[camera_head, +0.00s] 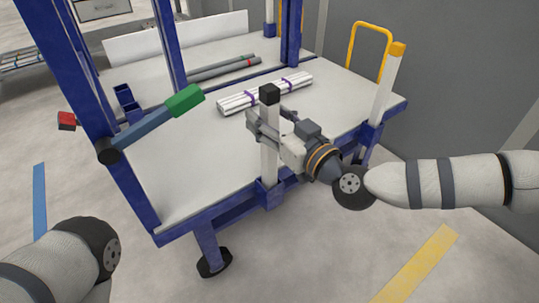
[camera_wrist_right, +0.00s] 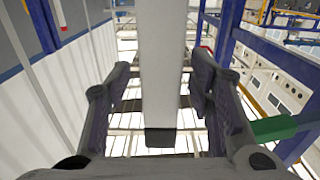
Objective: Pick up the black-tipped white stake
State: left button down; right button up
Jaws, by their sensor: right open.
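The black-tipped white stake (camera_head: 269,150) stands upright in a blue bracket on the near edge of the cart. Its black tip (camera_head: 269,94) is at the top. My right gripper (camera_head: 268,124) is open at the upper part of the stake. In the right wrist view the stake (camera_wrist_right: 163,65) passes between the spread fingers of my right gripper (camera_wrist_right: 160,100), with a gap on each side. The black tip (camera_wrist_right: 160,137) shows low in that view. My left arm shows at the lower left of the head view, but its gripper is out of view.
The blue-framed cart (camera_head: 190,185) has a light deck. White pipes with purple bands (camera_head: 265,92) and grey pipes (camera_head: 225,68) lie on it. A green-ended blue bar (camera_head: 185,102) slants at the left. A yellow-tipped white stake (camera_head: 388,85) stands at the right.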

aim_at(269, 87)
grip_shut()
jog(key=shift+r, duration=0.1)
